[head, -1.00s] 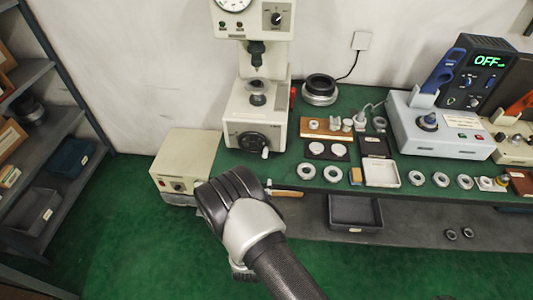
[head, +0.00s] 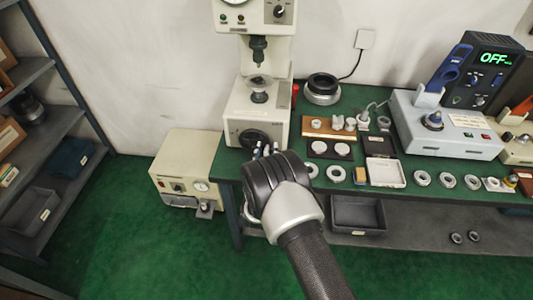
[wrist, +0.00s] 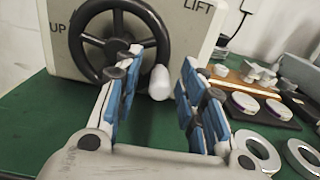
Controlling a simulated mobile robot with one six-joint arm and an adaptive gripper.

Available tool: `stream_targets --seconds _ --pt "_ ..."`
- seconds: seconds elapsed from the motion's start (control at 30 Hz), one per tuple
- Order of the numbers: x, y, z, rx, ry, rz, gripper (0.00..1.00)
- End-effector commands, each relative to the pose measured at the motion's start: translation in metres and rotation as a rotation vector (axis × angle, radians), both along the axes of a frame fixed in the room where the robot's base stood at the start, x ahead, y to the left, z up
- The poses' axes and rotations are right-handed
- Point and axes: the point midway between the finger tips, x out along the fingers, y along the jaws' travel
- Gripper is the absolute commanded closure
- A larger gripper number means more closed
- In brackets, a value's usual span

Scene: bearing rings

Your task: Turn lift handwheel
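The lift handwheel (wrist: 85,41) is a black spoked wheel on the cream front of the tester, between the printed words UP and LIFT. Its white knob (wrist: 159,82) sticks out at the wheel's lower right. My gripper (wrist: 155,75) is open in front of it in the wrist view, with the knob showing between the two blue-padded fingers. The left finger overlaps the wheel's lower rim in the picture; I cannot tell whether it touches. In the head view the handwheel (head: 252,139) is partly behind my gripper (head: 267,152), and the knob is hidden.
The hardness tester (head: 232,107) stands on the green bench, with a cream box (head: 176,160) on its left. To the right lie a wooden block with metal pieces (head: 325,128), a black plate with white discs (head: 318,147), a white tray (head: 384,172) and several rings.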

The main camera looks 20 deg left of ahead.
Motion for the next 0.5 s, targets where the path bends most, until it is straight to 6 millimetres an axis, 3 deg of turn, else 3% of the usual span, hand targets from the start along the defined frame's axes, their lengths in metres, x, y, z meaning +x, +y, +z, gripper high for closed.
stream_targets --seconds 0.17,0.5 --pt "-0.0003 -0.0001 0.0 0.0 0.0 0.0 0.65" --pt "-0.0005 -0.0001 -0.0002 0.0 0.001 0.0 0.87"
